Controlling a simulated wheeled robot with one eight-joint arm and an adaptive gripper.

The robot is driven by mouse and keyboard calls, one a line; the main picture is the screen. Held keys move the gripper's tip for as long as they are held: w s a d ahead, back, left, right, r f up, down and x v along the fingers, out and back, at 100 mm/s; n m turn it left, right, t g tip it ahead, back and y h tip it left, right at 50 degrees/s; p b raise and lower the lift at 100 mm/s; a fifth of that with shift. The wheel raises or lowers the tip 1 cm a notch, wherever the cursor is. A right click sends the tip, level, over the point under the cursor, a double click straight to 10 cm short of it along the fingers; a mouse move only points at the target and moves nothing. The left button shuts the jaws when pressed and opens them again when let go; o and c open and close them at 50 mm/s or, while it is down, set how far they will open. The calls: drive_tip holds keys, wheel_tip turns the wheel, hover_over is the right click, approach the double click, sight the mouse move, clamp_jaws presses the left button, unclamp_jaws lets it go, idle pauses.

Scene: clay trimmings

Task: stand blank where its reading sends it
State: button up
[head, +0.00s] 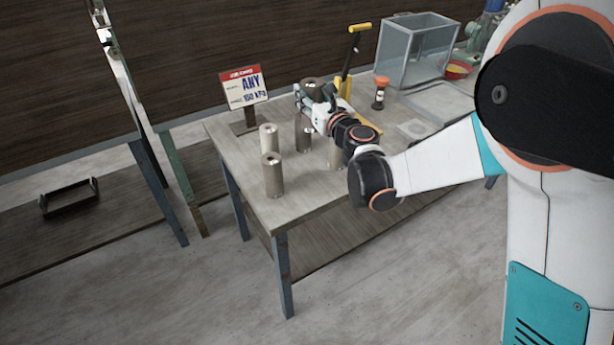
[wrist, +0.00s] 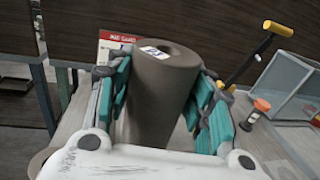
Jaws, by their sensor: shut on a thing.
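My gripper (head: 310,97) is shut on a grey-brown clay blank (wrist: 160,95), its teal finger pads on both sides of it. The blank is a cylinder with a hole in its top and a small white label there, whose print is too small to read surely. In the head view the held blank's top (head: 311,82) shows above my gripper; its lower part is hidden. More blanks stand upright on the table: two at the front left (head: 273,176) (head: 268,138), one below my gripper (head: 304,138), and one partly behind my arm (head: 335,156).
A yellow-handled tool (head: 350,62), a red-topped timer-like item (head: 380,92), a clear tank (head: 414,52) and a bowl (head: 457,70) stand rightward. The front table edge is bare.

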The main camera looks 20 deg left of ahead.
drive_tip(key=shift+s+a, duration=0.15)
drive_tip(key=shift+a, duration=0.4)
wheel_tip(320, 180, down, 20)
drive_tip(key=b, duration=0.6)
drive_tip(key=shift+r+b, duration=0.15)
drive_tip(key=shift+b, duration=0.15)
drive_tip(key=o, duration=1.5)
